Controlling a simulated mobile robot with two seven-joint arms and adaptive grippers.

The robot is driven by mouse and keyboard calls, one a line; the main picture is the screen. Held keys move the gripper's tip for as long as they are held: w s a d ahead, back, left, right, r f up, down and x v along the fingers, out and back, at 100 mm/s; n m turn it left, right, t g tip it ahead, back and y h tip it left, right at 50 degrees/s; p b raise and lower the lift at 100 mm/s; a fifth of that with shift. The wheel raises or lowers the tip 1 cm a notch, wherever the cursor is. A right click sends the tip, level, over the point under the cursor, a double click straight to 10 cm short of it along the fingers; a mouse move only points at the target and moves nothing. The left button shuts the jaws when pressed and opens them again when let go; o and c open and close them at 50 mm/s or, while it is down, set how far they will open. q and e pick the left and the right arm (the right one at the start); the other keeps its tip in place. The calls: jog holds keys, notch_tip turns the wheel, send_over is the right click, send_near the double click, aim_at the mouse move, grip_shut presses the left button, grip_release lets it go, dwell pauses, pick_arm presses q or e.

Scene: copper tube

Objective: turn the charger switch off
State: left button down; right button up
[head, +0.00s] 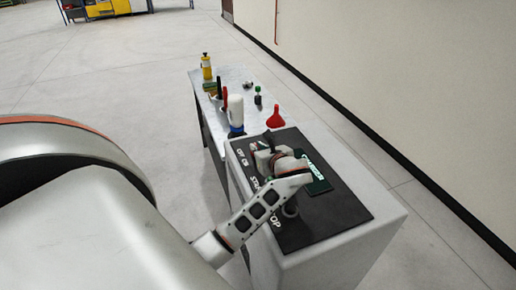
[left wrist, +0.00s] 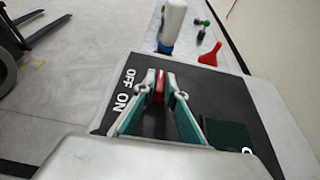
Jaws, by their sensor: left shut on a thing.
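The charger is a white cabinet (head: 345,245) with a dark top panel (head: 345,212); the panel also shows in the left wrist view (left wrist: 232,98). A dark green plate (head: 318,180) lettered CHARGER lies on the panel. The red switch (left wrist: 159,88) stands between the fingertips of my left gripper (left wrist: 161,82), beside the white OFF and ON lettering (left wrist: 127,88). My left gripper is shut on it, and the fingers hide its lower part. In the head view my left gripper (head: 263,152) is low over the panel's far end and hides the switch. My right gripper is not in view.
A metal table (head: 236,80) stands beyond the cabinet, with a yellow bottle (head: 206,66), a white bottle (head: 236,112), a red funnel-like thing (head: 275,117) and small items. A wall runs along the right. Open floor lies to the left.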

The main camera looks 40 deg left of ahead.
pick_arm(q)
jog(key=shift+r, duration=0.1)
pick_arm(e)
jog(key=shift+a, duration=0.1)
pick_arm(q)
jog(key=c, duration=2.1)
grip_release()
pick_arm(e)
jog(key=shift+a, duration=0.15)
pick_arm(q)
jog(key=shift+s+d, duration=0.1)
jog(key=shift+d, duration=0.15)
jog(key=v, duration=1.1)
jog(key=shift+s+d+r, duration=0.1)
jog(key=shift+s+r, duration=0.05)
jog(key=shift+r, duration=0.05)
